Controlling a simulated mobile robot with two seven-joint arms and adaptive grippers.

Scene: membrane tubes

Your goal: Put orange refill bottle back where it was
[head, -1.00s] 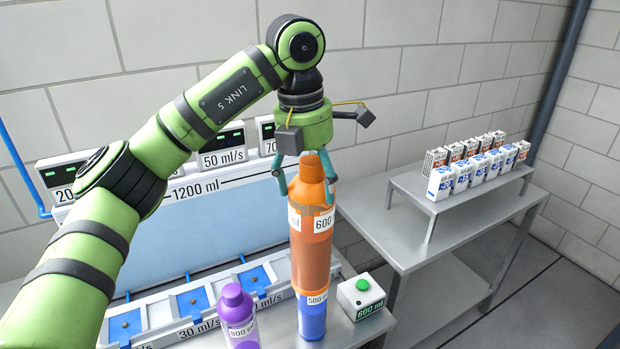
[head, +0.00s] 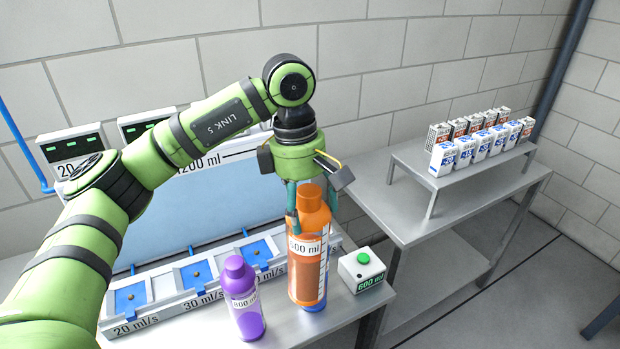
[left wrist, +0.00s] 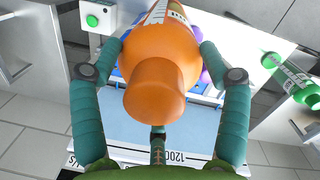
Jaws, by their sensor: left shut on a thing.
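The orange bottle (head: 308,265) with a 600 ml label is upright in the head view, low over the front right of the bench (head: 290,330), beside the white box with the green button. I cannot tell whether its base touches the bench. My left gripper (head: 312,208) comes down from above and is shut on the bottle's upper part. In the left wrist view its fingers (left wrist: 160,75) lie on both sides of the orange bottle (left wrist: 158,92). A little blue shows at the orange bottle's base; the blue bottle is mostly hidden. My right gripper is not in view.
A purple bottle (head: 242,300) stands close left of the orange one. The green-button box (head: 362,269) is close right. The dispenser's trays (head: 195,278) lie behind. A side table (head: 400,220) holds several cartons. A green bottle (left wrist: 292,82) shows in the left wrist view.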

